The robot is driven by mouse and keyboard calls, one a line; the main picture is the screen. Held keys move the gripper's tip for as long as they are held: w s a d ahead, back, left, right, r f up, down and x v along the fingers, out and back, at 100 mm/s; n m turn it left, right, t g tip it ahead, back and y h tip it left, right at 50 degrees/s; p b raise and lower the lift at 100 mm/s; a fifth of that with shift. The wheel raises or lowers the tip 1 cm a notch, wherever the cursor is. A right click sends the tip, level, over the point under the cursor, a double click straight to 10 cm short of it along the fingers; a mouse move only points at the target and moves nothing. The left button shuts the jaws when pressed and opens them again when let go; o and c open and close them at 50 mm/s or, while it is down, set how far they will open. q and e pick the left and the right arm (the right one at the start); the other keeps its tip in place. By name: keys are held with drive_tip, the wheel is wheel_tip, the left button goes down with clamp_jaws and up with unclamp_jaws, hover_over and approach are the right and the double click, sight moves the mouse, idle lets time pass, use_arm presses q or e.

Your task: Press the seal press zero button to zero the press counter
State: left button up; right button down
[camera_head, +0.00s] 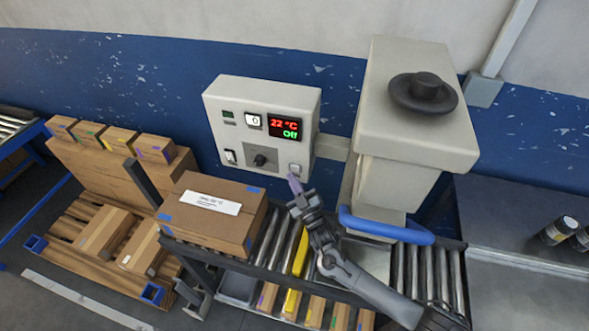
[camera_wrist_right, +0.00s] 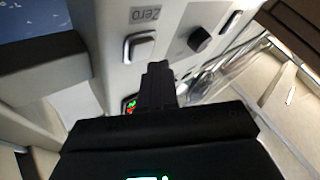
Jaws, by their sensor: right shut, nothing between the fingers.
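The zero button (camera_wrist_right: 138,47), a pale key in a dark frame under a "Zero" label, is on the control box front in the right wrist view. In the head view the button (camera_head: 295,169) sits at the lower right of the control box (camera_head: 215,103). My right gripper (camera_head: 295,184) is shut and empty, its tip just below the button. In the wrist view the fingertips (camera_wrist_right: 157,72) lie beside and below the button; contact cannot be told. My left gripper is not in view.
The panel also has a red and green display (camera_head: 285,128) reading 22 °C and Off, a black knob (camera_head: 260,160) and a rocker switch (camera_head: 231,157). The seal press (camera_head: 410,110) stands to the right.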

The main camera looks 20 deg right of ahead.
drive_tip(key=shift+s+a+p, duration=0.6)
drive_tip(key=shift+s+a, duration=0.2)
drive_tip(key=shift+s, duration=0.2)
drive_tip(key=shift+s+a+p, duration=0.6)
drive_tip(key=shift+s+a, duration=0.15)
drive_tip(key=shift+s, duration=0.2)
